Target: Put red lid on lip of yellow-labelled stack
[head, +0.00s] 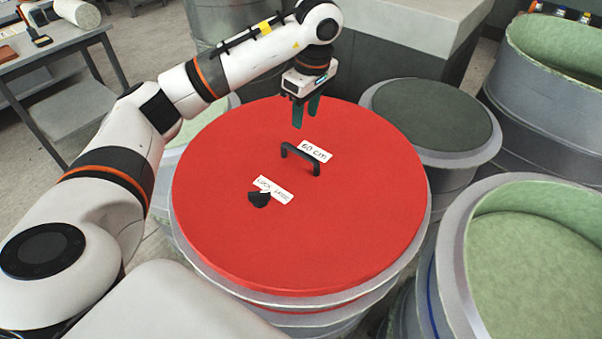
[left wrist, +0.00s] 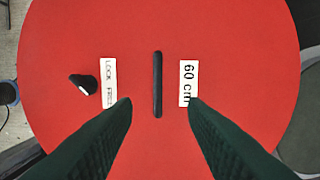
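The red lid (head: 230,235) is a large round disc with a black bar handle (head: 300,157), a black knob (head: 259,199) and white labels, one reading "60 cm". It lies about flat over a grey flanged mould (head: 200,262), whose rim shows below its front edge. I cannot tell how it is seated. My left gripper (head: 305,112) points down above the lid, just behind the handle. In the left wrist view its green fingers (left wrist: 160,102) are apart, with the handle (left wrist: 157,84) between and ahead of them, not gripped. No yellow label shows. My right gripper is not in view.
A dark-topped round mould (head: 432,115) stands behind right. Open moulds with pale green insides stand at right (head: 540,262) and far right (head: 565,45). A workbench (head: 50,45) is at the far left. Moulds crowd the lid's right side.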

